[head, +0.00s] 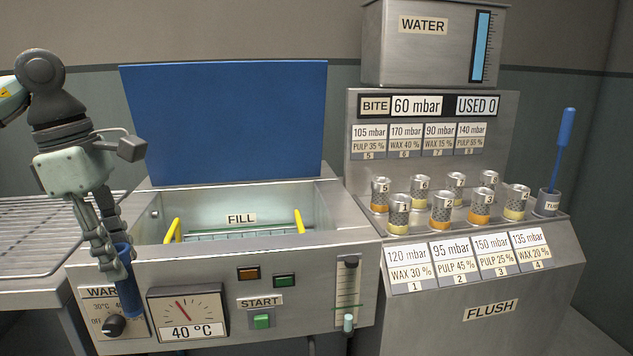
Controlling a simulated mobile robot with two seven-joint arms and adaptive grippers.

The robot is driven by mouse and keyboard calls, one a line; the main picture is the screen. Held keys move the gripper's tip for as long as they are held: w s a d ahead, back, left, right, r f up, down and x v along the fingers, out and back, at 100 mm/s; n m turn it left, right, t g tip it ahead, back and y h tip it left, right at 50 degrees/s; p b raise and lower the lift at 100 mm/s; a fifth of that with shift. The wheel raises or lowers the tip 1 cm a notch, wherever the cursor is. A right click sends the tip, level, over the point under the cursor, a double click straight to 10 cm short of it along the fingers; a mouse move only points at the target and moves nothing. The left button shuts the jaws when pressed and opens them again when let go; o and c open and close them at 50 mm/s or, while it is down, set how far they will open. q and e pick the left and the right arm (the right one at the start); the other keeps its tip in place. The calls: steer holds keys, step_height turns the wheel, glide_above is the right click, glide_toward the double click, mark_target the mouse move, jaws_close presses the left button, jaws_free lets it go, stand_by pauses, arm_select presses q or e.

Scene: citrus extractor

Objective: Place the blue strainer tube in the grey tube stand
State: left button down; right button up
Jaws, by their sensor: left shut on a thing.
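My left gripper (112,268) is shut on a blue tube (128,294), which looks like the blue strainer tube. It holds the tube nearly upright, slightly tilted, in front of the machine's left front corner. The fingers hide part of the tube's upper half. A small grey cup (547,204) stands at the far right end of the right-hand console; its label is too small to read surely. A blue handle on a thin stem (566,130) stands in that cup. I cannot tell whether this cup is the grey tube stand. My right gripper is not in view.
An open basin (345,237) with a raised blue lid (230,120) and yellow handles lies in the middle. Several numbered canisters (441,208) stand on the console, below the water tank (425,45). A wire rack (30,235) is at left. A dial and knob sit behind the tube.

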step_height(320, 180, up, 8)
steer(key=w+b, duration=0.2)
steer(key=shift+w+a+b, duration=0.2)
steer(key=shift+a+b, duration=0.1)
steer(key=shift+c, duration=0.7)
arm_select(q)
steer(key=w+d+f+m+g+y, duration=0.1)
steer(key=d+f+m, duration=0.5)
steer(key=f+m, duration=0.4)
steer(key=d+f+m+g, duration=0.1)
steer(key=d+f+m, duration=0.4)
steer(key=f+m, duration=0.6)
steer(key=shift+w+d+f+m+y, duration=0.15)
steer(key=shift+w+d+m+y, duration=0.15)
steer(key=shift+w+d+y, duration=0.1)
steer(key=shift+a, duration=0.1)
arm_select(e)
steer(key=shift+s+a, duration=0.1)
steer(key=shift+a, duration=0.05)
